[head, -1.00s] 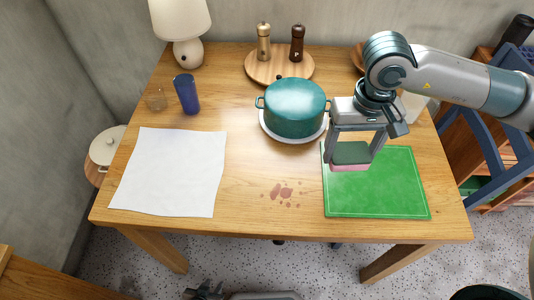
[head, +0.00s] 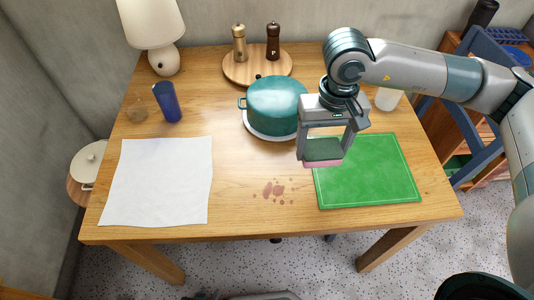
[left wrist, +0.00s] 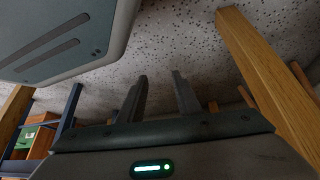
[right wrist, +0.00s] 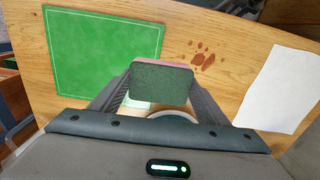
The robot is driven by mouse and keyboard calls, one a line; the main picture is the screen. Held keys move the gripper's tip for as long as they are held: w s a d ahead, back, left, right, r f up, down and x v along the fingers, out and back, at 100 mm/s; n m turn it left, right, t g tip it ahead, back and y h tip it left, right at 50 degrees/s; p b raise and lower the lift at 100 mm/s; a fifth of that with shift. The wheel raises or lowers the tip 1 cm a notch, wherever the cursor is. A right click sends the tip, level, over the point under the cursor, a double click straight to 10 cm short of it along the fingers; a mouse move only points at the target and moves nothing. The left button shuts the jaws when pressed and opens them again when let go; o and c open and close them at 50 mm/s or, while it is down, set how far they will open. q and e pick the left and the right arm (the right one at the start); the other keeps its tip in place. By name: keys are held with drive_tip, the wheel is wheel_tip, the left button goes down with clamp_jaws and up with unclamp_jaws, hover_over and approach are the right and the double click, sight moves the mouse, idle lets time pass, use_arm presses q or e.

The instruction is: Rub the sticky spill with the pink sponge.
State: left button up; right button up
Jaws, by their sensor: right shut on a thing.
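The pink sponge (head: 322,163) has a dark green scouring side, which also shows in the right wrist view (right wrist: 160,83). My right gripper (head: 322,152) is shut on it and holds it above the table, over the left part of the green mat. The sticky spill (head: 273,189) is a group of reddish-brown spots on the bare wood, left of the sponge and nearer the front edge; it also shows in the right wrist view (right wrist: 203,60). My left gripper (left wrist: 160,95) is open and empty, low down below the table.
The green mat (head: 370,180) lies right of the spill, a white sheet (head: 158,185) left of it. Behind stand a teal pot (head: 275,105) on a white plate, a blue cup (head: 169,103), a lamp (head: 152,25) and two mills on a round board (head: 257,72). Wood around the spill is clear.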

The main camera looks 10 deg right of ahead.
use_arm(q)
drive_tip(key=shift+s+a+f+g+y+b, duration=0.15)
drive_tip(key=shift+s+a+f+g+b, duration=0.25)
drive_tip(key=shift+a, duration=0.2)
drive_tip(key=shift+s+a+f+g+y+b, duration=0.15)
drive_tip(key=shift+s+a+f+g+b, duration=0.2)
drive_tip(key=shift+a+b, duration=0.2)
use_arm(e)
drive_tip(key=w+a+f+m, duration=0.1)
drive_tip(key=w+a+f, duration=0.1)
drive_tip(key=a, duration=1)
drive_tip(key=shift+a+f, duration=0.15)
drive_tip(key=shift+f, duration=0.65)
use_arm(q)
drive_tip(key=shift+a, duration=0.1)
use_arm(e)
drive_tip(key=shift+w+f, duration=0.1)
drive_tip(key=shift+f, duration=0.05)
